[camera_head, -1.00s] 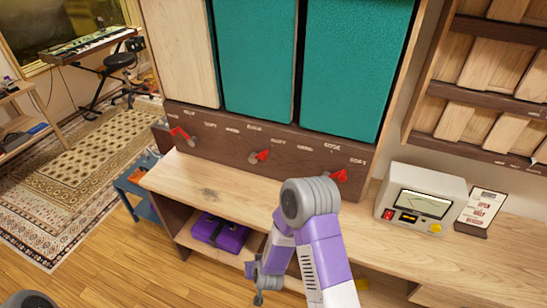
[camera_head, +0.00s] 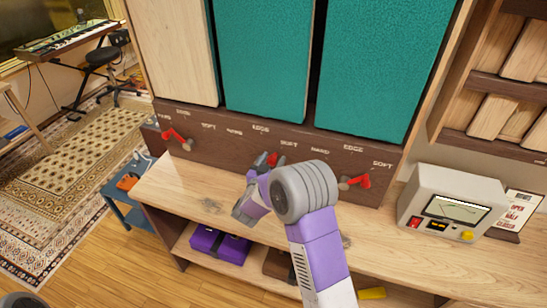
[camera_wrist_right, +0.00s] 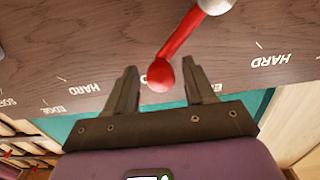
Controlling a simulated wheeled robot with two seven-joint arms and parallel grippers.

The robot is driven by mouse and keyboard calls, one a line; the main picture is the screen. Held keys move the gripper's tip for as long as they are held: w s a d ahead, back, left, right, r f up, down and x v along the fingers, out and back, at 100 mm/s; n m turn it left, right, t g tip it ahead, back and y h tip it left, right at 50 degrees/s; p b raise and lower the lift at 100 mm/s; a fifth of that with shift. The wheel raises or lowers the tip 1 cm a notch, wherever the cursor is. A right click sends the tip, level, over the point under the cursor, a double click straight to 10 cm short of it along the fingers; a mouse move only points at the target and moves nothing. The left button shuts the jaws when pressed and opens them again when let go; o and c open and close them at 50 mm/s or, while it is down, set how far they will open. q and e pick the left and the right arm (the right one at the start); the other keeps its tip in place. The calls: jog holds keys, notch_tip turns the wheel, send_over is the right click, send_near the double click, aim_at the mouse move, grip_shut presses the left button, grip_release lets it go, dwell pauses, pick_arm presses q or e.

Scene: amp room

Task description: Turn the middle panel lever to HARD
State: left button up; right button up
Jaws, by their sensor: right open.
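The middle panel lever (camera_head: 272,158) is red and sits on the dark brown panel (camera_head: 220,140) under the teal panels. My right gripper (camera_head: 264,168) is at this lever in the head view, its open fingers pointing up at it and hiding part of it. In the right wrist view the red lever (camera_wrist_right: 180,40) runs from a grey pivot at the top edge down to a rounded tip. The tip appears between the spread fingers of my right gripper (camera_wrist_right: 160,80); contact cannot be told. HARD, EDGE and SOFT labels show on the panel. My left gripper is not in view.
Other red levers stand at the left (camera_head: 176,138) and right (camera_head: 354,182) of the panel. A wooden worktop (camera_head: 190,185) runs below it. A meter box (camera_head: 445,208) stands at the right, and a purple case (camera_head: 220,244) lies on the shelf below.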

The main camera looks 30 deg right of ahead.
jog(key=shift+x, duration=1.15)
jog(key=shift+a, duration=0.1)
jog(key=shift+w+f, duration=0.1)
jog(key=shift+c, duration=0.2)
grip_shut()
